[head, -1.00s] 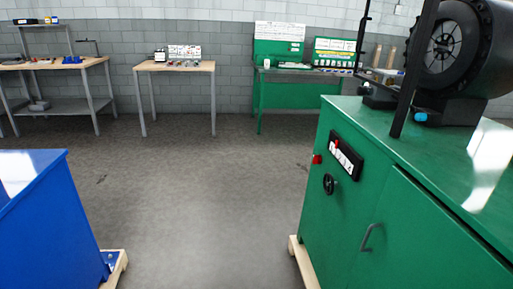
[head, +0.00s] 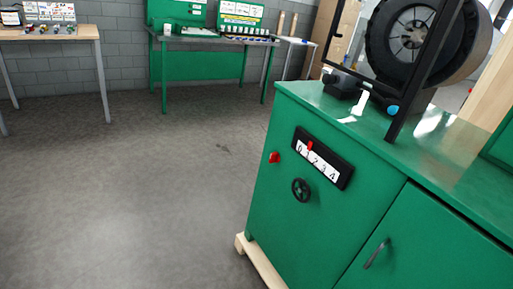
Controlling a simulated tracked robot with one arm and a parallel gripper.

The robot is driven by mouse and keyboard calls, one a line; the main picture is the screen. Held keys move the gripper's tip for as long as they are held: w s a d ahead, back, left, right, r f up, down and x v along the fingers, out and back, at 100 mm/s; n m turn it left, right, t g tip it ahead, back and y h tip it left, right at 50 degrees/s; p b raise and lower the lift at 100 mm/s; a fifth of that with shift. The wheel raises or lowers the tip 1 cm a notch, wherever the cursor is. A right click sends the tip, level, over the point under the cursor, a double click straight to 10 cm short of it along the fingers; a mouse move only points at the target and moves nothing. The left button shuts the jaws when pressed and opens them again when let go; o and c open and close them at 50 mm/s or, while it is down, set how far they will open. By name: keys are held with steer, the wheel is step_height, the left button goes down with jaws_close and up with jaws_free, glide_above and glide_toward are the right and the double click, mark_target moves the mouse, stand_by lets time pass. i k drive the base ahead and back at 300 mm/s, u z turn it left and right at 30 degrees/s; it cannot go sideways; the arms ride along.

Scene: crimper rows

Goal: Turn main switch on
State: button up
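A green crimper cabinet (head: 265,200) stands at the right in the head view. On its front is a red switch knob (head: 273,157), likely the main switch; its setting is too small to tell. Beside it is a black scale plate (head: 323,158) with numbers 0 to 4 and a red pointer (head: 310,146) near the low end. A black handwheel (head: 301,190) sits below the plate. My gripper is not in view.
The cabinet rests on a wooden pallet (head: 258,262). Grey floor (head: 130,190) is clear at the left. Tables, including a green workbench (head: 200,65), stand by the back wall.

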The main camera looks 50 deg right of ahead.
mark_target(275, 156)
steer(key=z, duration=0.45)
steer(key=i, duration=1.1)
steer(key=z, duration=0.65)
steer(key=k, duration=0.7)
steer(key=z, duration=0.2)
steer(key=i, duration=0.75)
steer(key=u, duration=0.15)
